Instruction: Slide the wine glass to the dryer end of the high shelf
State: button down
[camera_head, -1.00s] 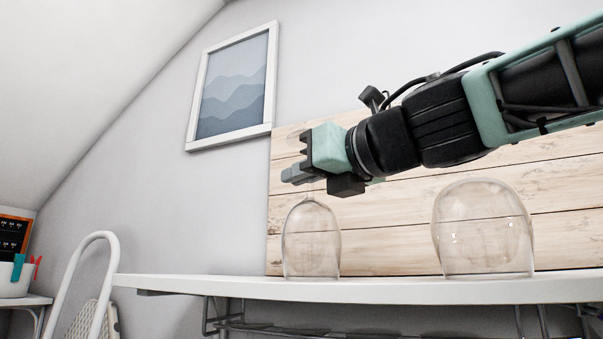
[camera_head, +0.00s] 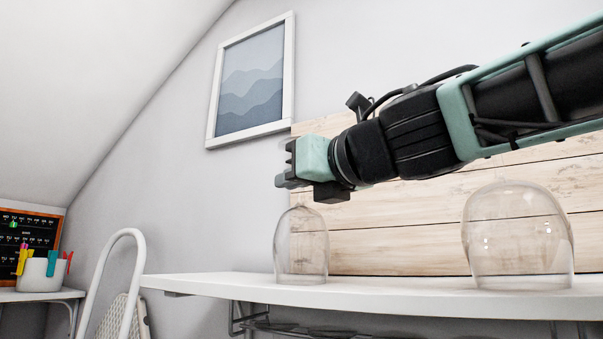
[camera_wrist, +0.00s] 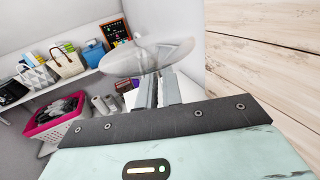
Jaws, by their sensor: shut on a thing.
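The wine glass (camera_head: 301,248) stands upside down, bowl rim down, on the white high shelf (camera_head: 380,291), near its left end. My gripper (camera_head: 284,182) is above the bowl, shut on the glass's upper part. The fingers hide the stem in the head view. In the wrist view, the clear round foot of the wine glass (camera_wrist: 130,62) shows at the tips of my gripper (camera_wrist: 158,82). I cannot make out the dryer in these views.
A larger clear upturned glass (camera_head: 517,240) stands on the shelf to the right. Wooden boards (camera_head: 400,225) back the shelf. A white chair-like frame (camera_head: 108,270) stands beyond the left end. A pink basket (camera_wrist: 52,125) and bags (camera_wrist: 68,62) show in the wrist view.

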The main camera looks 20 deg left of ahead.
jog(key=shift+a, duration=0.2)
jog(key=shift+w+a+p, duration=0.2)
jog(key=shift+a+p, duration=1.05)
jog(key=shift+a, duration=1.1)
jog(key=shift+w+a+p, duration=0.2)
jog(key=shift+a+p, duration=1.2)
jog(key=shift+a, duration=1.1)
jog(key=shift+a+r, duration=0.1)
jog(key=shift+w+a+p, duration=0.15)
jog(key=shift+a+p, duration=1.1)
jog(key=shift+a, duration=0.65)
jog(key=shift+c, duration=1.4)
grip_release()
